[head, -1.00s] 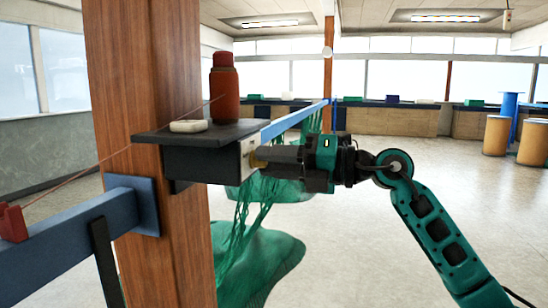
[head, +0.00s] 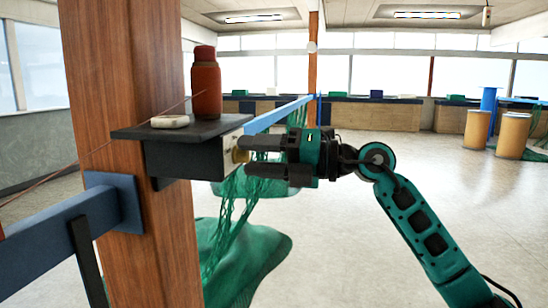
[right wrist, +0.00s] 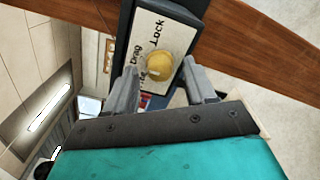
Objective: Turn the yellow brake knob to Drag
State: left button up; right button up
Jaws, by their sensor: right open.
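The yellow brake knob (head: 240,155) sits on a pale label plate (head: 229,158) on the end of a dark box (head: 180,160) fixed to the wooden post. In the right wrist view, the round knob (right wrist: 161,67) shows between the fingers. The plate (right wrist: 150,30) reads "Lock" and "Drag"; a third word is partly hidden by the knob. I cannot tell which word the knob points to. My right gripper (head: 242,157) is open, one finger above and one below the knob in the head view, with gaps in the wrist view. My left gripper is out of view.
A wooden post (head: 125,80), blue rail (head: 70,217) and green net (head: 250,262) are close by.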

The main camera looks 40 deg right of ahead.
jog(key=b+v, duration=0.3)
jog(key=v, duration=0.9)
jog(key=shift+s+d, duration=0.2)
jog(key=shift+s, duration=0.1)
jog(key=w+a+f+m+t+h, duration=0.2)
jog(key=f+m+h, duration=0.1)
jog(key=f+m, duration=0.5)
jog(key=w+a+f+m+t+h+p, duration=0.1)
jog(key=w+a+f+m+t+h, duration=0.1)
jog(key=f+m, duration=0.6)
jog(key=w+a+f+m+t+h, duration=0.25)
jog(key=f+m, duration=0.25)
jog(key=f, duration=0.6)
jog(key=s+a+f+m+g, duration=0.2)
jog(key=s+a+f+g, duration=0.1)
jog(key=f, duration=0.5)
jog(key=s+a+f+m+g+h, duration=0.1)
jog(key=s+a+f+m+g, duration=0.2)
jog(key=s+a+f, duration=0.3)
jog(key=s+a+f+m+g+h+p, duration=0.1)
jog(key=s+a+f+m+g, duration=0.2)
jog(key=f, duration=0.7)
jog(key=s+a, duration=0.2)
jog(key=shift+a, duration=0.35)
